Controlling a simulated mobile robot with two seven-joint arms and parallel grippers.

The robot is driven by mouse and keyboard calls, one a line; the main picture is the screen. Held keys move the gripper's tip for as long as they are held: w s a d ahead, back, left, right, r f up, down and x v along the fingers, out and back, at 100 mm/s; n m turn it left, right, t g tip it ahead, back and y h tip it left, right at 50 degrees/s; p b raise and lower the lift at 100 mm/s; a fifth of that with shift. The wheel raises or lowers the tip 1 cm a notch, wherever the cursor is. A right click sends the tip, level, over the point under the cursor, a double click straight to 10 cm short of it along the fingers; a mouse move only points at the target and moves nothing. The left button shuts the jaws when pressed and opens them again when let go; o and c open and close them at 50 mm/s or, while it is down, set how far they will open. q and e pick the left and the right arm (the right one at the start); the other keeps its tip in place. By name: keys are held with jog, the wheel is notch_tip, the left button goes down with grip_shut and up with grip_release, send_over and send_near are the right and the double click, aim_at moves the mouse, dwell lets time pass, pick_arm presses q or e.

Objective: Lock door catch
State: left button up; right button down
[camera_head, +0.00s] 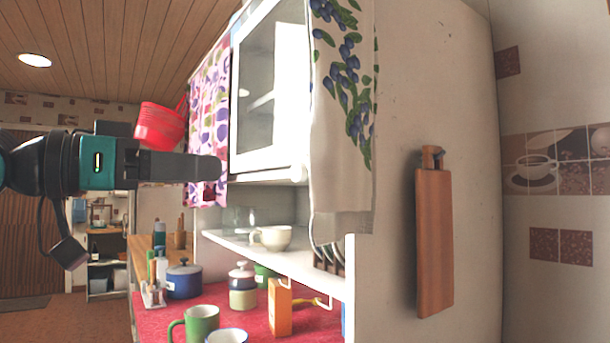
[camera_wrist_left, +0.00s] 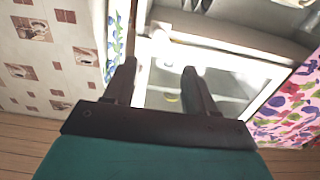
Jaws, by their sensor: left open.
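A white wall cabinet has a glass door (camera_head: 270,165) with a white frame, and the door looks closed. A small pale fitting (camera_head: 243,92) sits on the door's left frame; I cannot tell whether it is the catch. My left gripper (camera_head: 221,168) comes in from the left, and its tip is just in front of the door's lower left corner. In the left wrist view my left gripper (camera_wrist_left: 158,70) has its two fingers apart, with the door's frame and glass (camera_wrist_left: 226,84) behind and between them. Nothing is between the fingers. My right gripper does not show.
A blueberry towel (camera_head: 345,110) hangs right of the door, and a patterned pink cloth (camera_head: 208,110) and red colander (camera_head: 160,124) are at its left. Below are a shelf with a cup (camera_head: 272,237) and a red counter (camera_head: 165,320) with mugs and pots.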

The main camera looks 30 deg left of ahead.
aim_at(295, 173)
pick_arm(q)
jog(key=p+x, duration=0.6)
jog(key=x, duration=0.6)
jog(key=shift+d, duration=0.1)
jog(key=shift+w+d, duration=0.15)
jog(key=shift+w, duration=0.1)
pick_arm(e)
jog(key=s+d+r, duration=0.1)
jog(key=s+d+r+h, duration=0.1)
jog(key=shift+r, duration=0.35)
pick_arm(q)
jog(key=c, duration=1)
jog(key=shift+p, duration=0.3)
jog(key=shift+c, duration=0.2)
